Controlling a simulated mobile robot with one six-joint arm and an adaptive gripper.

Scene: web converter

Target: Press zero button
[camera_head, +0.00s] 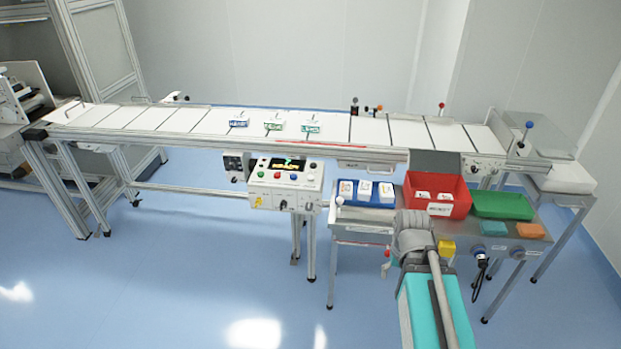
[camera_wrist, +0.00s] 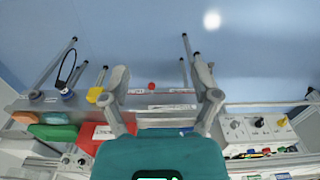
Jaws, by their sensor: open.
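The white control box (camera_head: 285,184) hangs at the front of the conveyor, left of my arm in the head view. Its top carries a small dark screen (camera_head: 286,164) and a row of small coloured buttons (camera_head: 277,175). I cannot read which button is zero. The box also shows at the right of the wrist view (camera_wrist: 262,128), with dark knobs and a yellow knob on its front. My gripper (camera_wrist: 162,92) is open and empty, its two fingers spread wide. It is apart from the box and over the side table area. In the head view my arm hides the gripper's tips.
A conveyor (camera_head: 180,118) carrying several small labelled packs runs across the back. The steel side table (camera_head: 372,214) holds a blue tray (camera_head: 345,200), a red bin (camera_head: 458,207) and a green tray (camera_head: 505,207). Open blue floor (camera_head: 190,260) lies in front of the box.

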